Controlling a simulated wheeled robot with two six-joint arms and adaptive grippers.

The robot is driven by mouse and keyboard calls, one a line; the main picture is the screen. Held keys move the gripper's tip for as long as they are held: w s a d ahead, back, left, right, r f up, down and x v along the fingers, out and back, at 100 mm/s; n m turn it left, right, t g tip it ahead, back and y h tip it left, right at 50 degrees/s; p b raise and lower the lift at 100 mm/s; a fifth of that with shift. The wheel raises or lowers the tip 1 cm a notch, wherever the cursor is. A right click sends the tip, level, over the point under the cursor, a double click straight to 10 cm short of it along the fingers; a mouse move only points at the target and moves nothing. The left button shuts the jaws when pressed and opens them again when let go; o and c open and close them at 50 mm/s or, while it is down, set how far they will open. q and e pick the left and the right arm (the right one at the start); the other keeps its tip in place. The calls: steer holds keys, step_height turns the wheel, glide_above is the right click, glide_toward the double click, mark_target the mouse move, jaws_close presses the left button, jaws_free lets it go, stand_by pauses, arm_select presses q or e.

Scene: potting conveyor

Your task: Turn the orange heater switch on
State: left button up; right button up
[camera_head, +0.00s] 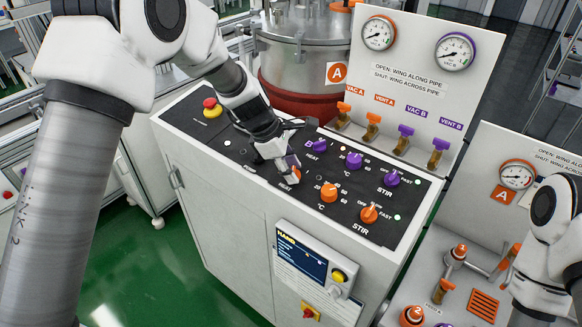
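The control panel (225,158) is a black sloping top on a white cabinet. My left gripper (286,168) reaches down onto its front middle, right at the orange heater switch (297,173). Only a small orange part of that switch shows beside the fingers, above a HEAT label (287,187). The fingers hide the rest, so its position, and whether they grip it, cannot be told. The purple heater switch (319,146) stands behind and to the right. Part of my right arm shows at the right edge, but its gripper is not visible.
Orange temperature (329,193) and stir knobs (369,214) stand to the right, with purple knobs (354,160) behind. A red emergency button (212,107) is at the panel's left. A steel vessel (300,60) and valve board (405,90) stand behind.

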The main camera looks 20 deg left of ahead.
arm_select(q)
steer(key=shift+m, duration=0.3)
steer(key=shift+m+g+p, duration=0.4)
steer(key=shift+m+p, duration=0.35)
steer(key=shift+m, duration=0.15)
steer(key=m+g+p, duration=0.1)
steer(key=m, duration=0.2)
steer(key=shift+m+p, duration=0.3)
steer(key=m+g+p, duration=0.1)
steer(key=m, duration=0.2)
steer(key=shift+w+y, duration=0.1)
steer(key=shift+y, duration=0.3)
steer(key=shift+m+y, duration=0.3)
steer(key=shift+m, duration=1.1)
steer(key=shift+g+p, duration=0.3)
steer(key=o, duration=1.2)
steer(key=shift+w, duration=0.1)
steer(key=shift+c, duration=0.2)
